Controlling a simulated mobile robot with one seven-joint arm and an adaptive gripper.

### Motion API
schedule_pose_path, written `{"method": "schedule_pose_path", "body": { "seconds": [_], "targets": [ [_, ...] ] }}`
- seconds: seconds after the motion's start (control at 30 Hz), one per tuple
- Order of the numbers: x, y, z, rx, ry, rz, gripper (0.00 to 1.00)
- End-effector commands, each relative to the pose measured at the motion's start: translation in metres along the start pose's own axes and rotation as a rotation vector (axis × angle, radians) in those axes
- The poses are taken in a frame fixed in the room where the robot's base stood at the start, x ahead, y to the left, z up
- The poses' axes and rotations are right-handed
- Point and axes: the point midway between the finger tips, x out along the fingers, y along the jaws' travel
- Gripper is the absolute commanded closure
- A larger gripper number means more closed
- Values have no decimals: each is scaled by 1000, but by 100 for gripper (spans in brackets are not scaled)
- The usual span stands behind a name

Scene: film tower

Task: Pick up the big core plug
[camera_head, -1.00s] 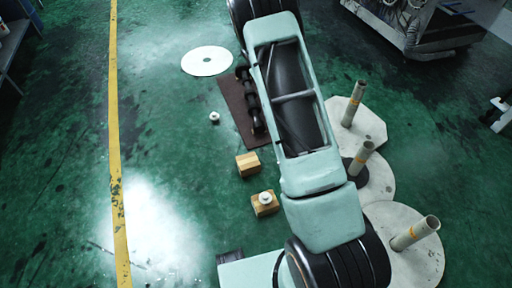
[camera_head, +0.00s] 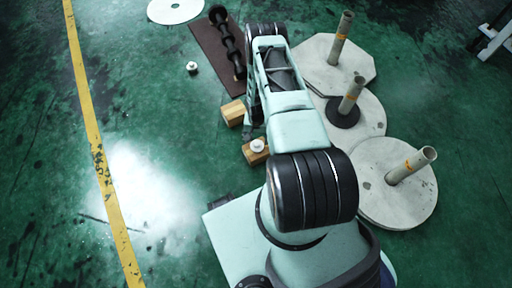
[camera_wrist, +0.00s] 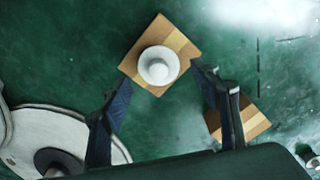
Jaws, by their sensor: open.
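A white round plug (camera_head: 257,146) with a raised knob sits on a wooden block (camera_head: 254,158) just beyond my base. In the wrist view the plug (camera_wrist: 158,66) stands on its block (camera_wrist: 181,45), in line with the gap between my fingers. A second white plug (camera_head: 192,67) stands on the floor farther off to the left; the one on the block looks larger, but I cannot be sure. My gripper (camera_wrist: 160,74) is open and empty, pointing down above the block. In the head view my arm mostly hides it.
A second wooden block (camera_head: 233,112) stands close by. Behind it lies a brown mat (camera_head: 212,38) with a dark knobbed bar (camera_head: 227,40). Pale discs with upright tubes (camera_head: 404,168) fill the right. A white disc (camera_head: 175,10) lies far back. The left floor is clear.

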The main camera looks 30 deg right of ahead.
Motion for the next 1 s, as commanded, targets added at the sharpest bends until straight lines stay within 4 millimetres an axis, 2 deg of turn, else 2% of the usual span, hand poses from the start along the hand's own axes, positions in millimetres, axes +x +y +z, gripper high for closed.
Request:
{"method": "schedule_pose_path", "body": {
  "seconds": [0.03, 0.23, 0.5, 0.83, 1.0],
  "targets": [
    [9, 0, 0, 0, 0, 0, 43],
    [23, 1, -1, 0, 0, 1, 43],
    [62, 4, -5, -2, -1, 1, 43],
    [67, 4, -5, -2, 0, 1, 43],
    [67, 4, -5, -2, 0, 1, 61]
  ]
}}
